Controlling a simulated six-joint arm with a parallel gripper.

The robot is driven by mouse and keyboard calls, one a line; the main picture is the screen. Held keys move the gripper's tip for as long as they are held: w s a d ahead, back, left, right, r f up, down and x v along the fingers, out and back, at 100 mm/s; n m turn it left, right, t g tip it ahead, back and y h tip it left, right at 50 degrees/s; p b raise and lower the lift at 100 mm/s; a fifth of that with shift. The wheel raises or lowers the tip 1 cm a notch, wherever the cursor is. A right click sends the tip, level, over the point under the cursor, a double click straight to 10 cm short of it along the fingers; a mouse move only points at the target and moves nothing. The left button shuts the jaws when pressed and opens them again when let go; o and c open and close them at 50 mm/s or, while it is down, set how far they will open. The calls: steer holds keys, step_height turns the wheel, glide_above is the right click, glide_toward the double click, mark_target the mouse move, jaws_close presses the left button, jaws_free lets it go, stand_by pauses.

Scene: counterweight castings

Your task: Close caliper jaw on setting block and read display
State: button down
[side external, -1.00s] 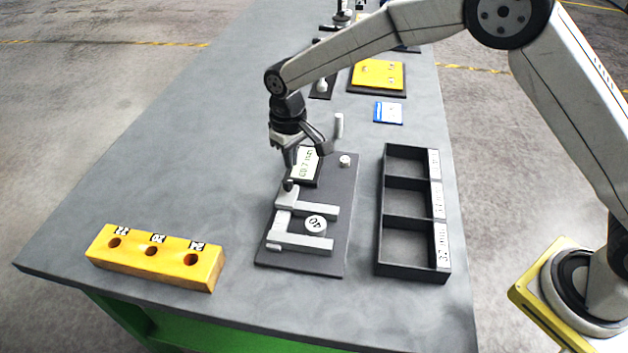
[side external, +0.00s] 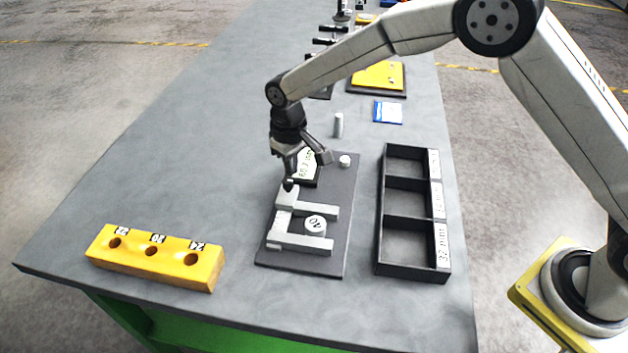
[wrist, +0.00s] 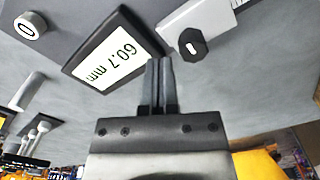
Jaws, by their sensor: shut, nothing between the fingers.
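The caliper lies on a dark plate (side external: 338,255), with a sliding jaw (side external: 322,211) and a fixed jaw (side external: 305,244). The round setting block, marked 40 (side external: 315,224), stands between the jaws; whether it touches either one I cannot tell. The sliding jaw's dark knob (side external: 288,184) also shows in the wrist view (wrist: 191,44). The display (side external: 307,165) reads 60.7 mm in the wrist view (wrist: 118,50). My gripper (side external: 289,174) is shut and empty, just above and behind the knob; in the wrist view its fingertips (wrist: 160,64) sit between display and knob.
A round button marked 0 (side external: 345,160) sits on the plate's far corner. A black tray with three empty compartments (side external: 382,225) stands right of it, a yellow three-hole block (side external: 150,275) at left. A grey pin (side external: 338,125) stands behind; the counter at left is clear.

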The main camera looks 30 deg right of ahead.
mark_target(287, 179)
steer(key=shift+f, duration=0.6)
steer(key=shift+s+a, duration=1.05)
steer(key=shift+a, duration=0.1)
stand_by(1.7)
steer(key=shift+d+r, duration=0.1)
steer(key=shift+r, duration=3.4)
steer(key=shift+d, duration=0.15)
steer(key=shift+d+r, duration=0.1)
steer(key=shift+d, duration=0.1)
steer(key=shift+s+d+f+m+t, duration=0.1)
steer(key=shift+s+d+m+t, duration=0.4)
steer(key=shift+s+d, duration=2.9)
steer(key=shift+s+d+f+m+t, duration=0.15)
steer(key=shift+s+d+m+t, duration=0.3)
steer(key=shift+s+d, duration=3)
steer(key=shift+s+d+f+m+t, duration=0.1)
steer(key=shift+s+d+m+t, duration=0.35)
steer(key=shift+s+d, duration=2.95)
